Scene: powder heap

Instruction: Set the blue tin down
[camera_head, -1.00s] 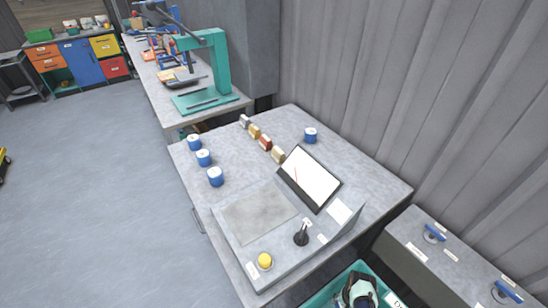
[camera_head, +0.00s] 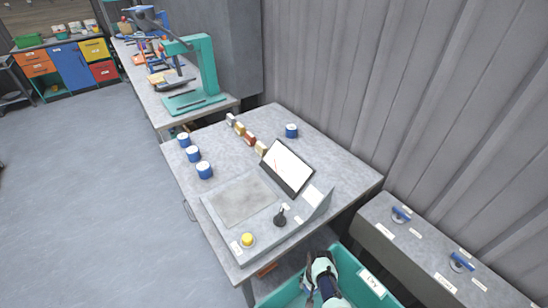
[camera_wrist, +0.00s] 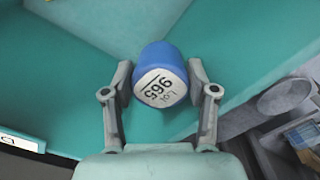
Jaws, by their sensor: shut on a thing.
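The blue tin (camera_wrist: 158,56) is between the two fingers of my gripper (camera_wrist: 160,72) in the wrist view. Its white end faces the camera and reads "Lot 965" upside down. My gripper is shut on it, with a finger against each side. Teal surfaces of a bin (camera_wrist: 255,45) lie behind the tin; I cannot tell whether the tin touches them. In the head view my arm reaches over the teal bin (camera_head: 348,262) at the bottom, and the held tin cannot be made out there.
A grey bench (camera_head: 335,170) carries several other blue tins (camera_head: 204,170), a row of small blocks (camera_head: 249,139), a tilted screen (camera_head: 287,167) and a panel with a yellow button (camera_head: 247,240). A grey box with blue handles (camera_head: 430,248) stands right of the bin. Clear floor lies left.

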